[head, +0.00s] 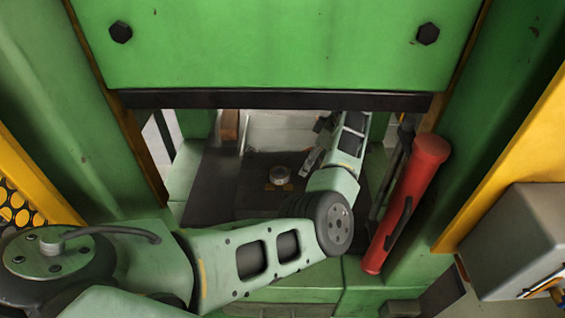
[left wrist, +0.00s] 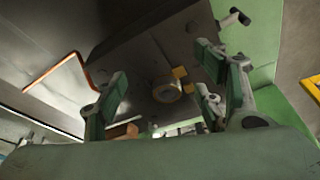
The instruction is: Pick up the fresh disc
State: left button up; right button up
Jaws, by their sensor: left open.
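A small round grey metal disc (head: 280,174) lies on the dark plate (head: 215,180) inside the opening under the green panel. In the left wrist view the disc (left wrist: 167,92) shows between the fingers, with small yellow pieces beside it. I cannot tell whether it is the fresh one. My left arm reaches into the opening. My left gripper (head: 317,146) is to the right of the disc, partly hidden by its own arm. In the left wrist view the left gripper (left wrist: 162,85) is open and empty, its fingers spread and apart from the disc. My right gripper is not in view.
The green panel (head: 270,45) with its dark lower edge (head: 270,99) hangs over the opening. Green posts stand on both sides. A red cylinder (head: 405,205) leans at the right of the opening. A grey box (head: 520,240) is farther right. A brown block (head: 229,125) sits at the back.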

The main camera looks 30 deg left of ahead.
pick_arm(q)
jog(key=p, duration=0.1)
send_near(280, 166)
notch_tip(280, 166, down, 3)
jog(key=d, duration=0.3)
jog(key=a, duration=0.2)
jog(key=a+p, duration=0.1)
jog(key=a, duration=0.1)
jog(key=shift+s+f, duration=0.15)
jog(key=shift+a+f, duration=0.1)
jog(key=shift+f, duration=0.15)
jog(key=x, duration=0.3)
jog(key=shift+f, duration=0.3)
jog(key=shift+a+f, duration=0.25)
jog(key=shift+f, duration=0.25)
jog(key=c, duration=1.5)
jog(key=shift+r, duration=0.1)
jog(key=shift+c, duration=0.3)
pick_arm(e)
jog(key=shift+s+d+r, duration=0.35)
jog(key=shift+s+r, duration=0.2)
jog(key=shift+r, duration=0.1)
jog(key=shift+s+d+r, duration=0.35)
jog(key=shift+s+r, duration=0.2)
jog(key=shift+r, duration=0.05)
